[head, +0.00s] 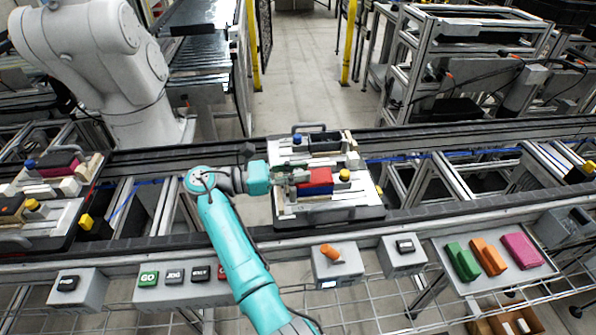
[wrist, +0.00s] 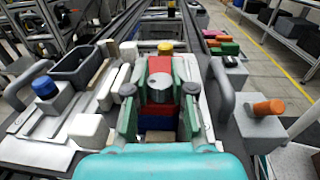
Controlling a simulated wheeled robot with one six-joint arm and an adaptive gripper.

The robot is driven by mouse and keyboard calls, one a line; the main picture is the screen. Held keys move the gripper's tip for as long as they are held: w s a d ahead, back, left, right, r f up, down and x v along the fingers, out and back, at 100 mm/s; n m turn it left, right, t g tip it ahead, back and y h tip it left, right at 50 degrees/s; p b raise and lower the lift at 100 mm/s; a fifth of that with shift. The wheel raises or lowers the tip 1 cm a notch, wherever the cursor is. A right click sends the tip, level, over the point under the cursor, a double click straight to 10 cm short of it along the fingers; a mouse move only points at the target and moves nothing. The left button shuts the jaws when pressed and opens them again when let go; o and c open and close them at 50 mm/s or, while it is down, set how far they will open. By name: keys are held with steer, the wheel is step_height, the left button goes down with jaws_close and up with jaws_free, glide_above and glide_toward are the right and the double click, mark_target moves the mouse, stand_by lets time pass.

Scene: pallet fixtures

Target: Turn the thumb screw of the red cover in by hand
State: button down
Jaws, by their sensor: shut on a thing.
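The red cover (head: 316,181) sits on the fixture plate in the middle of the conveyor, over a blue block (head: 317,191). In the wrist view the red cover (wrist: 160,66) lies ahead, with the grey round thumb screw (wrist: 160,88) at its near end. My gripper (wrist: 160,80) has one green finger on each side of the screw and is shut on it. In the head view my gripper (head: 296,175) reaches in from the left, level with the cover's left end.
A yellow knob (head: 344,175) stands right of the cover. A dark open box (head: 325,142) and handles (wrist: 223,92) sit on the same pallet. A blue knob (wrist: 45,87) is at left. The front rail carries push buttons (head: 148,279) and an orange-handled switch (head: 333,254).

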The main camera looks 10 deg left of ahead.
steer(key=c, duration=0.9)
jaws_free()
steer(key=shift+c, duration=0.2)
steer(key=v, duration=0.7)
steer(key=shift+a, duration=0.2)
steer(key=shift+r, duration=0.1)
